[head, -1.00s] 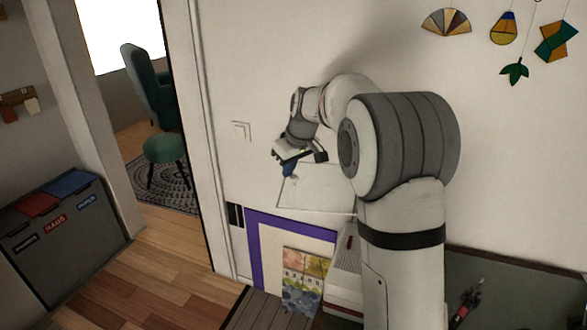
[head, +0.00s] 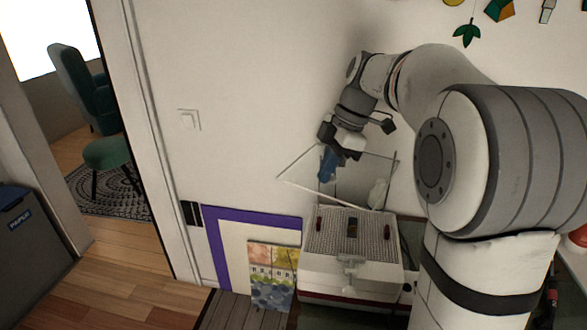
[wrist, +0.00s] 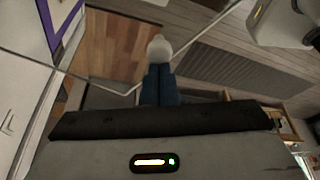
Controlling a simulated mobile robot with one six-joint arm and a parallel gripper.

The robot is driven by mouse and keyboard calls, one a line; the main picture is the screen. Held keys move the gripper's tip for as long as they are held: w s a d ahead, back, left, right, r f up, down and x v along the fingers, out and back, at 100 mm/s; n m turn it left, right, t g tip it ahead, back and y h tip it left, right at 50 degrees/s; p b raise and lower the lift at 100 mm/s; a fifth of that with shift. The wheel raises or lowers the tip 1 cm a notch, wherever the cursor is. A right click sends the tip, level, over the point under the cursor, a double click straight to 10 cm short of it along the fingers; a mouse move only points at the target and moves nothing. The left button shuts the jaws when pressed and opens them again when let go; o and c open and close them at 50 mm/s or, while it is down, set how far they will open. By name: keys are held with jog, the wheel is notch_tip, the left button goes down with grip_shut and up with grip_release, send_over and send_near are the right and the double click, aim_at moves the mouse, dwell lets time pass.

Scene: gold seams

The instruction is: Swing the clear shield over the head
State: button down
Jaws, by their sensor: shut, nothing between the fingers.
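The clear shield (head: 352,186) is a thin see-through pane with pale edges. In the head view it stands tilted above the back of a pale machine with a grey grid top (head: 330,228). My gripper (head: 327,172) is shut and empty, its blue fingertips at the shield, over its left part. In the wrist view the shut blue fingers (wrist: 160,85) point at a whitish rounded piece (wrist: 158,48), and thin shield edges (wrist: 65,71) run to both sides. Whether the fingers touch the shield is unclear. A small pale fitting (head: 350,270) on the machine's front may be the head.
A wall with a light switch (head: 188,120) stands close behind. A purple-framed board (head: 212,235) and a colourful picture (head: 271,278) are left of the machine. Wooden floor, a doorway and a green chair (head: 85,95) lie further left.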

aim_at(353, 188)
jog(key=d+n, duration=0.1)
jog(key=d, duration=0.2)
jog(key=d+n+g, duration=0.1)
jog(key=d, duration=0.2)
jog(key=shift+n+p, duration=0.3)
jog(key=shift+n, duration=0.1)
jog(key=shift+w+d, duration=0.2)
jog(key=shift+d, duration=0.75)
